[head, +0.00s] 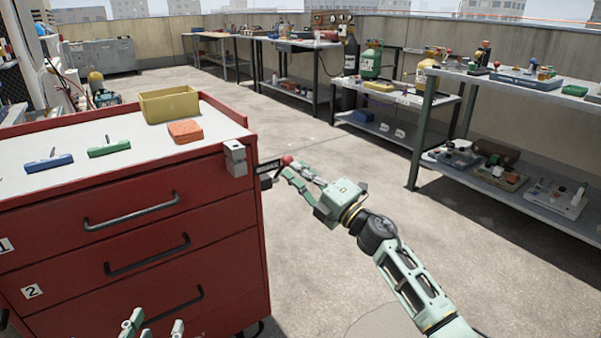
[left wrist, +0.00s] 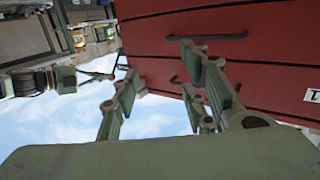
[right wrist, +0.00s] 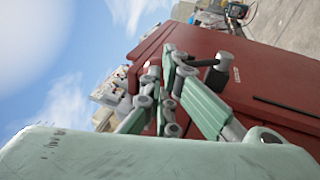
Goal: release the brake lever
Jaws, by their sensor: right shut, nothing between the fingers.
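The brake lever (head: 269,165) is a dark labelled bar with a red knob at its end. It sticks out to the right from the upper right corner of the red tool cart (head: 225,215), by a grey bracket (head: 235,158). My right gripper (head: 288,170) is shut and empty, with its fingertips right at the red knob; I cannot tell whether they touch it. In the right wrist view its fingers (right wrist: 168,60) are together beside the red cart. My left gripper (head: 152,325) is low in front of the drawers, and its fingers (left wrist: 155,85) are apart with nothing between them.
On the cart top are a yellow bin (head: 168,106), an orange block (head: 185,131), a green T-handle tool (head: 109,148) and a blue one (head: 49,162). Loaded benches (head: 505,88) stand along the right and back. The floor (head: 330,240) right of the cart is clear.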

